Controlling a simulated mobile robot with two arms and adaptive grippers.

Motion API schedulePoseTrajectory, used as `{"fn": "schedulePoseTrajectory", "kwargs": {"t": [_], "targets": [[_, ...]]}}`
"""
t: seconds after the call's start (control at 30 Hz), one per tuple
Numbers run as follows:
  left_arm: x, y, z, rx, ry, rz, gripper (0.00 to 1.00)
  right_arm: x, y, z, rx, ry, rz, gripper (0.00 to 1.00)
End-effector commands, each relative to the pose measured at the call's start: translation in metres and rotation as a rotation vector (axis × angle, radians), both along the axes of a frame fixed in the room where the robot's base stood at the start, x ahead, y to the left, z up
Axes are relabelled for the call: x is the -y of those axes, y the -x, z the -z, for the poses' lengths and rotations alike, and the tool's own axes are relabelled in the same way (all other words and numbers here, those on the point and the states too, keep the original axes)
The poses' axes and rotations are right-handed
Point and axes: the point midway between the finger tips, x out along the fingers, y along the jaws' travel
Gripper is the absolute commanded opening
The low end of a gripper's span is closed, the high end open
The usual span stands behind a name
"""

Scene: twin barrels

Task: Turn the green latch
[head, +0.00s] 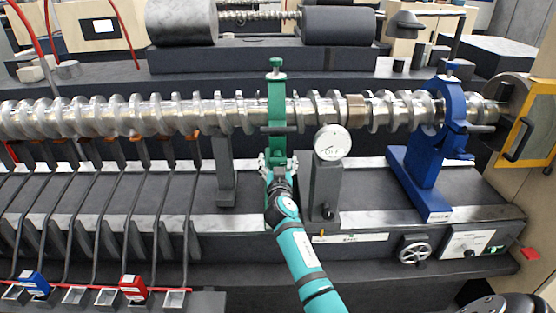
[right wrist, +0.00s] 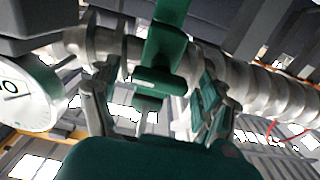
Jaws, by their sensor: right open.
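A green clamp (head: 276,105) stands around the long metal screw (head: 190,113), with a green knob (head: 275,64) on top. A short bar-like latch (head: 279,130) crosses its front at about screw height. In the right wrist view the latch (right wrist: 158,80) is a green bar on the clamp (right wrist: 170,38). My right gripper (head: 276,164) is just below and in front of the latch. In the right wrist view its open fingers (right wrist: 155,108) stand on either side below the latch, holding nothing. The clamp's back is hidden. My left gripper is not in view.
A round white dial gauge (head: 331,142) on a grey post stands close right of my right gripper; it also shows in the right wrist view (right wrist: 22,95). A blue clamp (head: 438,140) is farther right. Dark bent rods (head: 95,190) line the left front.

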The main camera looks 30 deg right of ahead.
Motion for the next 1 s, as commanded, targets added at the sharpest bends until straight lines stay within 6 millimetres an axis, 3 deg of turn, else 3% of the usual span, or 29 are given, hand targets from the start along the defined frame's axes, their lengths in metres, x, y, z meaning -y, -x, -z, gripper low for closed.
{"fn": "schedulePoseTrajectory", "kwargs": {"t": [0.37, 0.8, 1.0], "targets": [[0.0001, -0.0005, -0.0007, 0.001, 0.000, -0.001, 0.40, 0.0040, -0.0067, 0.0003, 0.000, 0.000, -0.001, 0.79], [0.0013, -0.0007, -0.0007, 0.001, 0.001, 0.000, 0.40, 0.0038, -0.0065, 0.0002, 0.000, 0.000, -0.001, 0.24], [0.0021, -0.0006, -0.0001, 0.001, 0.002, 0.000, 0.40, 0.0036, -0.0065, 0.0005, -0.005, 0.008, -0.001, 0.22]]}}
